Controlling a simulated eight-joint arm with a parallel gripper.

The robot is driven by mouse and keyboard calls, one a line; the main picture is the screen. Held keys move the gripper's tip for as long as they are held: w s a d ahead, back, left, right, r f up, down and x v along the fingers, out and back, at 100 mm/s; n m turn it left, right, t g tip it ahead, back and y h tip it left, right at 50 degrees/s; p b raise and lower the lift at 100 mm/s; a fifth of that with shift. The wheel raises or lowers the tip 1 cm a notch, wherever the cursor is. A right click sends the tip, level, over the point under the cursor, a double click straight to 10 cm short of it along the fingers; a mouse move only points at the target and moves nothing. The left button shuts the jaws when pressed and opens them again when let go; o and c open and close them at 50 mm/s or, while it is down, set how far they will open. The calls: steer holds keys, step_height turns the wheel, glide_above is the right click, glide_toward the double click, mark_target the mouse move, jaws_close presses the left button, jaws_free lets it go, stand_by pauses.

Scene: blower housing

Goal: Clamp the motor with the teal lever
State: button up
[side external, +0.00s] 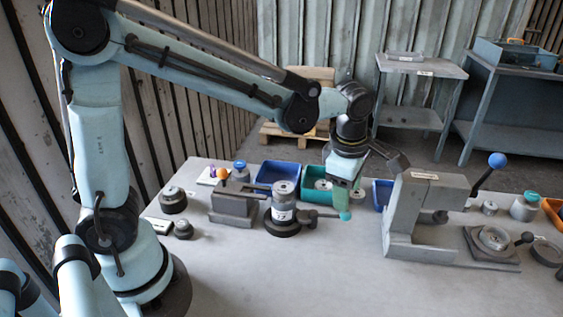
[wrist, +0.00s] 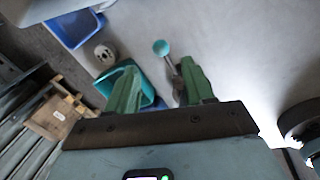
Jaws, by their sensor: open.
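The motor (side external: 283,196), a grey cylinder with a pale label, stands upright in a dark round base in the side view. The lever (side external: 318,215) points right from that base and ends in a teal knob (side external: 345,216). In the wrist view the teal knob (wrist: 161,47) shows beyond the fingertips, and its rod runs behind the right finger. My gripper (side external: 341,192) has green fingers pointing down, just above the knob end of the lever. In the wrist view my gripper (wrist: 160,78) is open with nothing between its fingers. I cannot clearly make out the motor in the wrist view.
A grey fixture with an orange knob (side external: 232,204) stands left of the motor. A grey press with a blue-knobbed handle (side external: 425,212) stands to the right. Blue (side external: 277,173) and teal (side external: 313,181) bins sit behind. The front of the table (side external: 310,275) is clear.

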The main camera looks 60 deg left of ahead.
steer(key=shift+s+d+r, duration=0.1)
steer(key=shift+s+r, duration=0.05)
steer(key=shift+r, duration=0.7)
steer(key=shift+s+d+r, duration=0.1)
steer(key=shift+s+r, duration=0.05)
steer(key=shift+r, duration=0.75)
steer(key=shift+s+r, duration=0.15)
steer(key=shift+r, duration=0.7)
steer(key=s+a+f+m+t+h, duration=0.1)
steer(key=s+a+m+t, duration=0.4)
steer(key=m, duration=1.8)
steer(key=s+a+f, duration=0.1)
steer(key=s+a, duration=0.1)
steer(key=s, duration=0.2)
steer(key=shift+s+a, duration=0.2)
steer(key=shift+a, duration=0.15)
steer(key=shift+f, duration=0.1)
steer(key=shift+c, duration=0.3)
